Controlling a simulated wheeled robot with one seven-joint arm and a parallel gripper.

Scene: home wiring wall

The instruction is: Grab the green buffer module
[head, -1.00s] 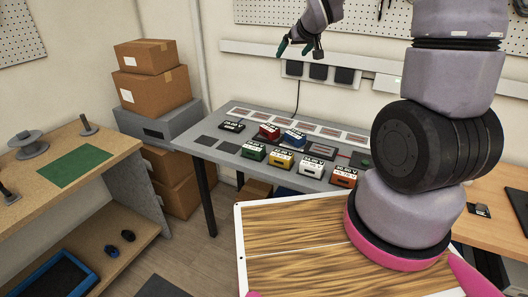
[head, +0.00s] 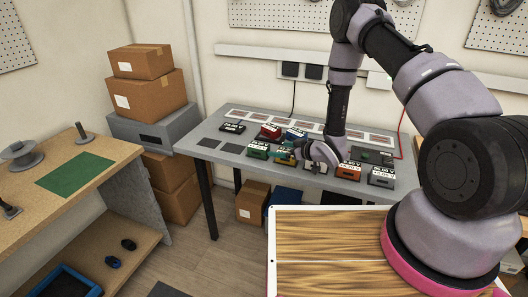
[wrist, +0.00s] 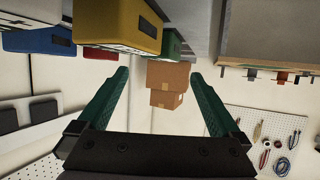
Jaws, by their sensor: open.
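The green buffer module (head: 257,150) is a small box with a white label top, at the left end of the front row on the grey table. In the wrist view, which appears upside down, part of the green module (wrist: 170,44) shows at the top, beyond the yellow module (wrist: 125,22). My gripper (head: 292,152) is low over the table to the right of the green module, by the yellow module, which it partly hides. It is open and empty; its two green fingers (wrist: 160,78) stand apart, with no module between them.
Red (head: 270,131) and blue (head: 294,135) modules stand behind the green one. Orange (head: 348,170) and dark grey (head: 381,176) modules stand right of my gripper. Cardboard boxes (head: 150,92) are stacked left of the table. Flat dark pads (head: 232,147) lie left of the green module.

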